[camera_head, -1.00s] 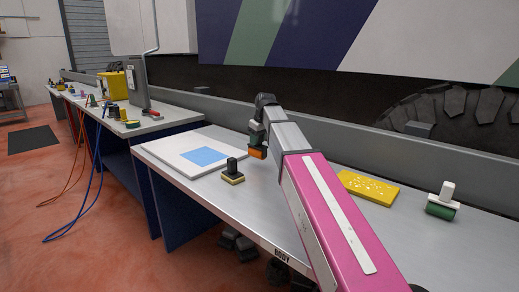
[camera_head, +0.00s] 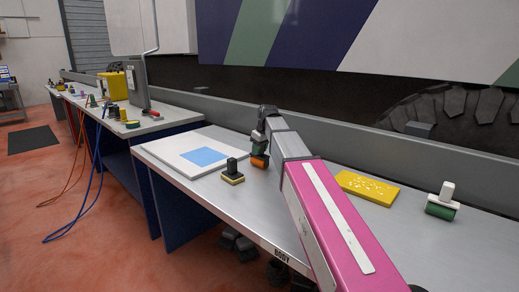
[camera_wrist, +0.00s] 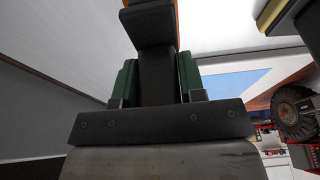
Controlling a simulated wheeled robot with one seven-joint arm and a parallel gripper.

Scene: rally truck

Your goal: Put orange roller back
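The orange roller (camera_head: 260,161) hangs at my gripper (camera_head: 258,148), just above or on the grey bench top (camera_head: 265,211); I cannot tell if it touches. In the wrist view, my gripper's green fingers (camera_wrist: 157,82) close on both sides of the roller's dark handle (camera_wrist: 157,70). Only a sliver of the orange part (camera_wrist: 128,3) shows at the top edge there. To the left lies a white board with a blue square (camera_head: 188,150).
A black-handled block with a yellow base (camera_head: 232,172) stands close left of the roller. A spotted yellow slab (camera_head: 367,187) and a green roller with a white handle (camera_head: 440,203) are to the right. A grey ledge (camera_head: 350,155) runs along the bench's back.

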